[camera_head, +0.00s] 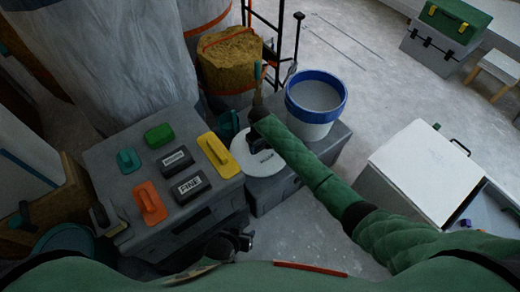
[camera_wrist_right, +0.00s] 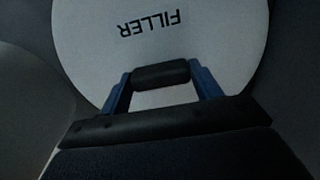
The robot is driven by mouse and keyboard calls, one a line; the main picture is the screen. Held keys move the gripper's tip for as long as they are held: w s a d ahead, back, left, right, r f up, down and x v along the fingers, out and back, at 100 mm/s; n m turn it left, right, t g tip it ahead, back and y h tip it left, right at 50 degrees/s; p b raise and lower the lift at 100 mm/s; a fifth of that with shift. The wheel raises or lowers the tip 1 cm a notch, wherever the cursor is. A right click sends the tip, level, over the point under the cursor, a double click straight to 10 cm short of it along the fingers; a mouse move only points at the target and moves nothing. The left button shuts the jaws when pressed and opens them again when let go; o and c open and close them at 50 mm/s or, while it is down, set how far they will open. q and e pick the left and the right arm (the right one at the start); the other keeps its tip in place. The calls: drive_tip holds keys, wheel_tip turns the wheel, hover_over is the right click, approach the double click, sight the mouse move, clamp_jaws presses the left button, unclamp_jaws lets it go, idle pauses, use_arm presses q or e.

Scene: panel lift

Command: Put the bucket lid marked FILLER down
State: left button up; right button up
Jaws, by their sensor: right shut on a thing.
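The white round bucket lid marked FILLER (camera_head: 266,164) is at the middle of the head view, over the left part of a grey box top (camera_head: 285,182). I cannot tell whether it touches that top. My right gripper (camera_head: 262,140) is above the lid and shut on its dark handle. In the right wrist view the lid (camera_wrist_right: 205,50) fills the upper part, its FILLER print upside down, with the handle (camera_wrist_right: 161,75) between the blue fingers. My left gripper (camera_head: 240,241) is low in the head view, away from the lid; its jaws are too dark to read.
An open bucket with a blue rim (camera_head: 312,118) stands right of the lid on the grey box. On the left, a grey case top (camera_head: 120,185) holds several coloured floats and sanding blocks, including a yellow float (camera_head: 218,156).

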sight(260, 146)
drive_tip(key=shift+f, duration=1.55)
use_arm(q)
drive_tip(key=shift+f, duration=0.3)
use_arm(e)
drive_tip(key=o, duration=1)
drive_tip(key=shift+f, duration=0.1)
use_arm(q)
drive_tip(key=shift+w+r, duration=0.1)
drive_tip(key=shift+w, duration=0.05)
use_arm(e)
drive_tip(key=shift+o, duration=0.2)
drive_tip(key=shift+r, duration=0.55)
wheel_tip(260, 146, up, 11)
drive_tip(key=shift+r+p, duration=0.1)
drive_tip(key=shift+p, duration=0.2)
use_arm(q)
wheel_tip(260, 146, up, 3)
drive_tip(key=shift+f, duration=0.1)
